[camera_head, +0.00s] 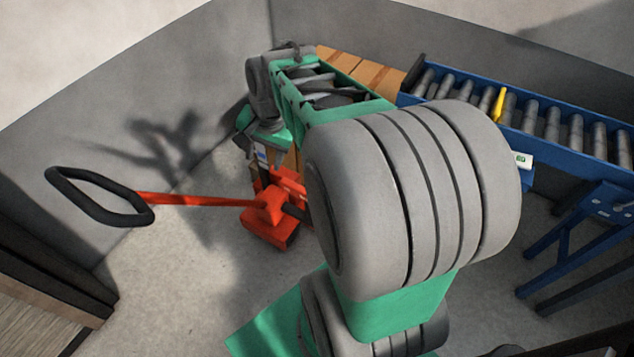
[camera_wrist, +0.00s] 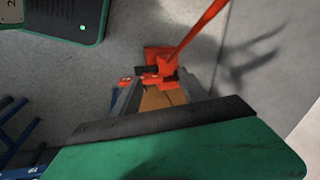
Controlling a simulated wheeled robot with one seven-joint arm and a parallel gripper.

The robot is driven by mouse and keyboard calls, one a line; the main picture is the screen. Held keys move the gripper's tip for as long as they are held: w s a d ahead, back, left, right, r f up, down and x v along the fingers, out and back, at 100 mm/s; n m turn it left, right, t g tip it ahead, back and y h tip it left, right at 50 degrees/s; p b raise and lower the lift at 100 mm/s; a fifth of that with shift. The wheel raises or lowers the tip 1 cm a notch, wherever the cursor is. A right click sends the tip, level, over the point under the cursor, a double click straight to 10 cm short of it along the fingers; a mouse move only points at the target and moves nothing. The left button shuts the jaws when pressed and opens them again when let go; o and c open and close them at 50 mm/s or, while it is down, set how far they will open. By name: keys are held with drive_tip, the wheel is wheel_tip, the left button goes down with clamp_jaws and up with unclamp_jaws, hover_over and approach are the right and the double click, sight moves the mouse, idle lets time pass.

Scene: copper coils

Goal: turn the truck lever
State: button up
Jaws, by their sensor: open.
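The red pallet truck (camera_head: 272,222) stands on the floor, partly hidden behind my arm in the head view. Its lever, a red bar (camera_head: 195,200) with a black loop handle (camera_head: 100,196), reaches out to the left. In the wrist view the truck body (camera_wrist: 160,70) is at the top centre, and the red bar (camera_wrist: 198,33) slants to the upper right; the loop is out of frame. My gripper (camera_wrist: 157,84) is open, with brown cardboard showing between its grey fingers. It appears apart from the lever. In the head view its fingers are not clear behind my wrist.
A blue roller conveyor (camera_head: 560,160) with a yellow piece (camera_head: 500,104) stands at the right. Cardboard boxes (camera_head: 372,76) lie behind my arm. Grey walls close the corner. A dark-edged wooden piece (camera_head: 40,310) is at the lower left. Floor around the lever is clear.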

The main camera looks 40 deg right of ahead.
drive_tip(key=d+f+m+t+y+b, duration=0.1)
drive_tip(key=d+f+m+b, duration=0.6)
drive_tip(key=d+f+m, duration=1.3)
drive_tip(key=w+f+n, duration=0.1)
drive_tip(key=d+f+b, duration=0.1)
drive_tip(key=f, duration=0.1)
drive_tip(key=w+f+n, duration=0.1)
drive_tip(key=f, duration=0.1)
drive_tip(key=shift+w+d+f+n+b, duration=0.15)
drive_tip(key=shift+w+f+n+b, duration=0.05)
drive_tip(key=shift+w+n+b, duration=0.15)
drive_tip(key=shift+w+f, duration=0.15)
drive_tip(key=shift+f, duration=0.25)
clamp_jaws()
